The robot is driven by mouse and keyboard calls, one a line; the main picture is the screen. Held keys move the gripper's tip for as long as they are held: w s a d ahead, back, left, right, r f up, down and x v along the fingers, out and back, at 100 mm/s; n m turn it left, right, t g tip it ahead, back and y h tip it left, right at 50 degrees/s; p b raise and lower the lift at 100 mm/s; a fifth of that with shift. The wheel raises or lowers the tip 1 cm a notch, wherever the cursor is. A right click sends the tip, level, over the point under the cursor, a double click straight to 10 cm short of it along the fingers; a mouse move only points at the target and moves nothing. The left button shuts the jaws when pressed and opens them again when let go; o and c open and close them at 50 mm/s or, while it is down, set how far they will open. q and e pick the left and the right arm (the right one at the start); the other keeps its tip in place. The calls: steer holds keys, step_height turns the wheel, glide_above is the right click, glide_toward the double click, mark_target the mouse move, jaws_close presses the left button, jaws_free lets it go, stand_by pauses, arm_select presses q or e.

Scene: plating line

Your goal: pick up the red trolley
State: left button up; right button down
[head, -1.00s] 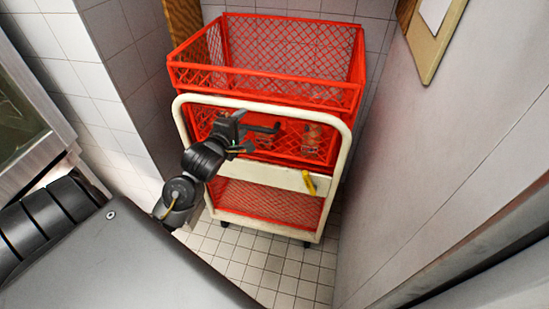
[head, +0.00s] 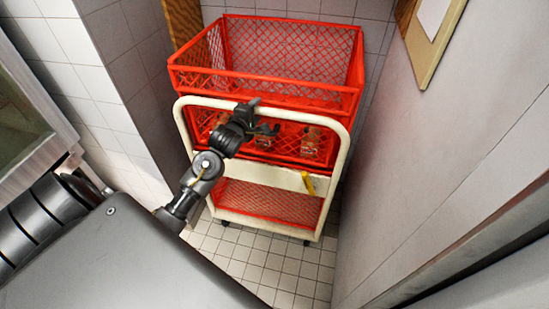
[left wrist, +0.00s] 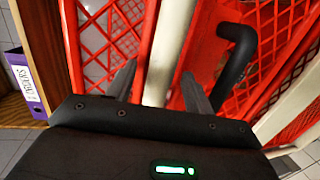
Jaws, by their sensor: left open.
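The red trolley (head: 310,92) stands upright on the tiled floor, with red mesh baskets and a cream tubular frame (head: 343,150). My left gripper (head: 262,114) is open at the trolley's near side, just below the frame's top bar. In the left wrist view the open fingers (left wrist: 160,82) lie on either side of a cream bar (left wrist: 172,45), with red mesh behind. Whether they touch the bar is hard to tell. A bent black handle (left wrist: 238,50) shows to the right of the fingers. My right gripper is not in view.
A yellow item (head: 308,183) is on the trolley's front panel. Walls stand close on both sides. A purple binder (left wrist: 28,80) is at left in the left wrist view. Tiled floor (head: 270,270) is clear before the trolley.

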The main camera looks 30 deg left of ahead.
arm_select(q)
steer(key=shift+w, duration=0.1)
jaws_close()
stand_by(0.3)
stand_by(1.0)
